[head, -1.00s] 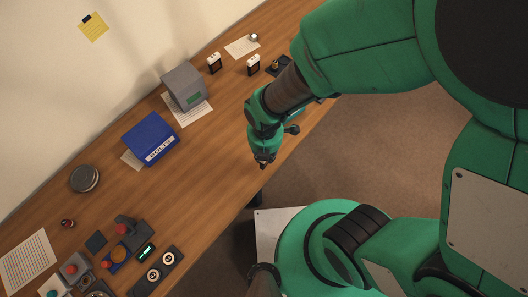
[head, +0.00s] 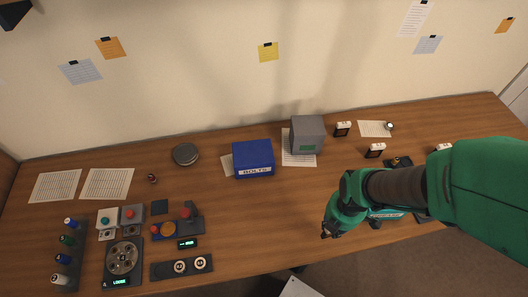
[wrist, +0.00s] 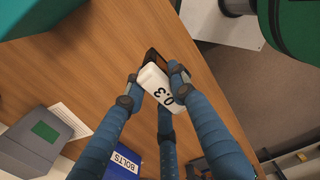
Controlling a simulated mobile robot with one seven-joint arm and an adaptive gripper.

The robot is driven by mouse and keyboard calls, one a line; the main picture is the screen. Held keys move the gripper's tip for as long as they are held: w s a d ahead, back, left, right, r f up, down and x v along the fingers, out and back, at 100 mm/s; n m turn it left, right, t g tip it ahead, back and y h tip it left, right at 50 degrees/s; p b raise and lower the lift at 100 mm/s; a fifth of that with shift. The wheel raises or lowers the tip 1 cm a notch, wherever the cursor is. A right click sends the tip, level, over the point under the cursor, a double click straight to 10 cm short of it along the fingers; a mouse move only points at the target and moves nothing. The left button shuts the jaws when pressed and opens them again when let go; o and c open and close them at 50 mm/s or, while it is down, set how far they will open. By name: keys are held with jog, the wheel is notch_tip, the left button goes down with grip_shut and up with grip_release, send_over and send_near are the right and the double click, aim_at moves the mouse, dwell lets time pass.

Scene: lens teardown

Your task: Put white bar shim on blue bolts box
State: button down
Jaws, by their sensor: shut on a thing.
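My gripper (head: 328,232) is over the front part of the wooden table, right of and nearer than the blue bolts box (head: 253,158). In the wrist view my gripper (wrist: 157,84) is shut on the white bar shim (wrist: 160,92), marked "0.3", with a dark piece at its far end. The shim is not clear in the head view. The blue box has a white "BOLTS" label on its front and a flat blue top that looks bare. The box also shows at the bottom of the wrist view (wrist: 121,166), partly hidden by a finger.
A grey box (head: 307,134) with a green label stands right of the blue box on a paper sheet. Small white-and-black items (head: 375,151) stand farther right. A round grey tin (head: 186,154) is to the left, with several devices at front left. Table between gripper and blue box is clear.

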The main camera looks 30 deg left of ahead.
jog(key=w+a+r+p, duration=0.1)
jog(key=a+r+p, duration=0.2)
jog(key=a, duration=1)
jog(key=a+r+m+p, duration=0.1)
jog(key=a+r+p, duration=0.3)
jog(key=a, duration=1)
jog(key=shift+w+r, duration=0.35)
jog(key=shift+r, duration=0.6)
jog(key=shift+a, duration=0.1)
send_near(253, 151)
jog(key=shift+a, duration=0.15)
jog(key=shift+f, duration=1.8)
jog(key=shift+f, duration=0.1)
